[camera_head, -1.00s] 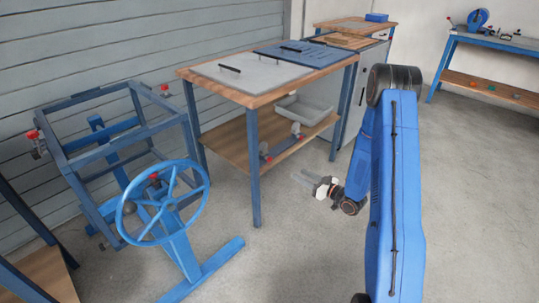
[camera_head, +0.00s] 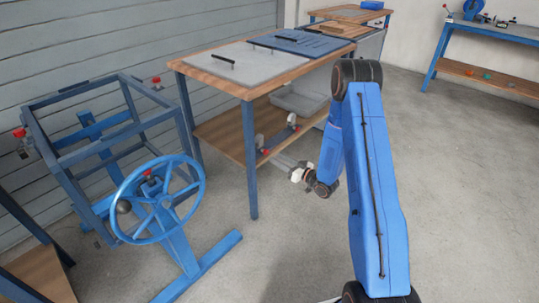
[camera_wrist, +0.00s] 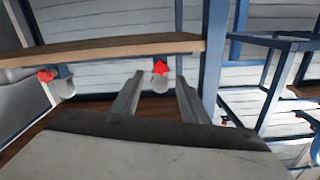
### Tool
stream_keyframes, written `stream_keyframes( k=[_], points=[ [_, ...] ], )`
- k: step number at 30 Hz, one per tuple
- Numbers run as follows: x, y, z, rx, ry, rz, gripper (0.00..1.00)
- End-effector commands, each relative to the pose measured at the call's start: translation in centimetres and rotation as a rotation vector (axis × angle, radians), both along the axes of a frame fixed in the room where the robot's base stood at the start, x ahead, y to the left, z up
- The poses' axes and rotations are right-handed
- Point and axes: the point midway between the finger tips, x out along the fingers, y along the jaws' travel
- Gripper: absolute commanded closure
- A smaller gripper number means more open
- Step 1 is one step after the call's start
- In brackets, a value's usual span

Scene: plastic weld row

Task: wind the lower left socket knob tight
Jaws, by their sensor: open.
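A red socket knob (camera_head: 265,152) with a grey body sits at the left end of a small blue bar on the bench's lower shelf. In the wrist view, which looks upside down, this red knob (camera_wrist: 160,68) shows beyond the fingertips, roughly centred between them. A second red knob (camera_wrist: 45,75) sits at the other socket, which stands at the bar's right end in the head view (camera_head: 292,119). My gripper (camera_head: 284,162) is open and empty at the shelf's front, pointing toward the left knob. The fingers (camera_wrist: 160,84) appear apart from it.
The wooden shelf (camera_head: 222,135) lies below the bench top (camera_head: 215,75), with a grey tray (camera_head: 298,100) behind the bar. A bench leg (camera_head: 250,165) stands just left of my gripper. A blue frame (camera_head: 70,155) and handwheel (camera_head: 158,200) stand further left. Floor at right is clear.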

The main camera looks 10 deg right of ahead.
Motion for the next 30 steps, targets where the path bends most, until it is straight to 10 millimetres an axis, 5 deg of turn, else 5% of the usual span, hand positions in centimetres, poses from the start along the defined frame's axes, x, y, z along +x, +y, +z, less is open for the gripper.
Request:
stream_keyframes(
  k=[12, 24, 30],
  points=[
    [4.7, 3.5, 0.0, 0.0, 0.0, 0.001, 0.59],
    [5.3, 3.8, 0.0, 0.0, 0.0, -0.001, 0.59],
    [5.2, 3.8, 0.0, 0.0, 0.0, -0.001, 1.0]
  ],
)
